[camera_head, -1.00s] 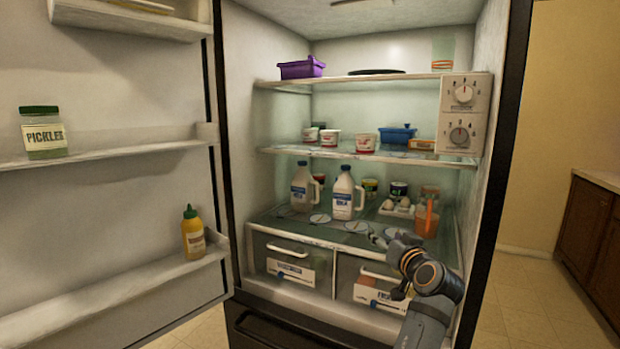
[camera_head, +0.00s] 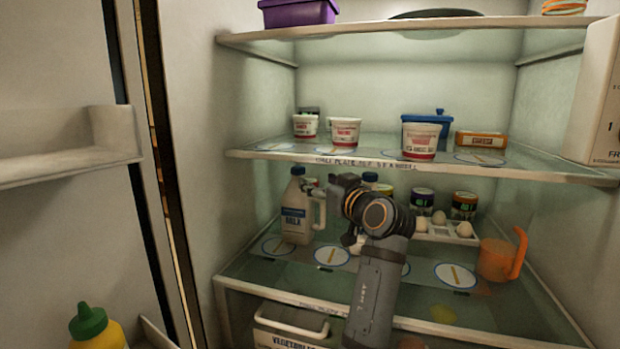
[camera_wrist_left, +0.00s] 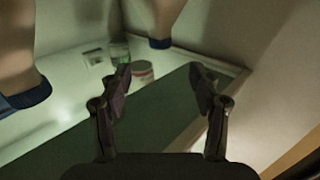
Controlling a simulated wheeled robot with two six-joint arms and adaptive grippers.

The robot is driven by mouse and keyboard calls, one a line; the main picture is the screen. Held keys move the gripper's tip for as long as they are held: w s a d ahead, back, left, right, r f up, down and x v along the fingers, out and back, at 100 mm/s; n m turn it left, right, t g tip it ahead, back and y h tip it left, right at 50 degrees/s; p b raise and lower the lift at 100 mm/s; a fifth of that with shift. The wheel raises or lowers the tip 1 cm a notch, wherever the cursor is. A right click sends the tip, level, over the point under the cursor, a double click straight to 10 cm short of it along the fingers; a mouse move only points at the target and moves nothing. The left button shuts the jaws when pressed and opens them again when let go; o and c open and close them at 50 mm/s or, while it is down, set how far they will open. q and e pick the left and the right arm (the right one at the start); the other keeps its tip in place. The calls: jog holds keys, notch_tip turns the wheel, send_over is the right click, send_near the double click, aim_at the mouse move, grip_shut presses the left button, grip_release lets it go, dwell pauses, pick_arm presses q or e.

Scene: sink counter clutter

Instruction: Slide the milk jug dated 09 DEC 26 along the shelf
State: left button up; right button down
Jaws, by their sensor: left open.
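A milk jug (camera_head: 297,222) with a dark cap and a blue-and-white label stands upright on the lower glass shelf (camera_head: 300,285), left of my arm in the head view. A second jug is mostly hidden behind my arm; a bit of white (camera_head: 357,245) shows below the wrist. No date is legible. My left gripper (camera_head: 316,191) is beside the first jug's handle; whether it touches is unclear. In the left wrist view its fingers (camera_wrist_left: 160,82) are apart with nothing between them. Two tan jugs with blue caps show there, one left (camera_wrist_left: 22,70), one top (camera_wrist_left: 163,15).
Round marked spots lie on the shelf, one bare in front (camera_head: 332,256) and one right (camera_head: 455,275). Eggs in a tray (camera_head: 460,236), jars (camera_head: 463,204) and an orange pitcher (camera_head: 497,260) stand right. A shelf edge (camera_head: 400,165) with tubs runs above my arm.

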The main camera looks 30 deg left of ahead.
aim_at(301, 171)
pick_arm(q)
jog(key=p+x, duration=0.1)
jog(key=x, duration=0.8)
jog(key=shift+r+p, duration=0.15)
jog(key=shift+p, duration=0.2)
jog(key=shift+w+a, duration=0.25)
jog(key=shift+a, duration=0.25)
pick_arm(e)
jog(key=s, duration=0.3)
jog(key=shift+r, duration=0.35)
pick_arm(q)
grip_shut()
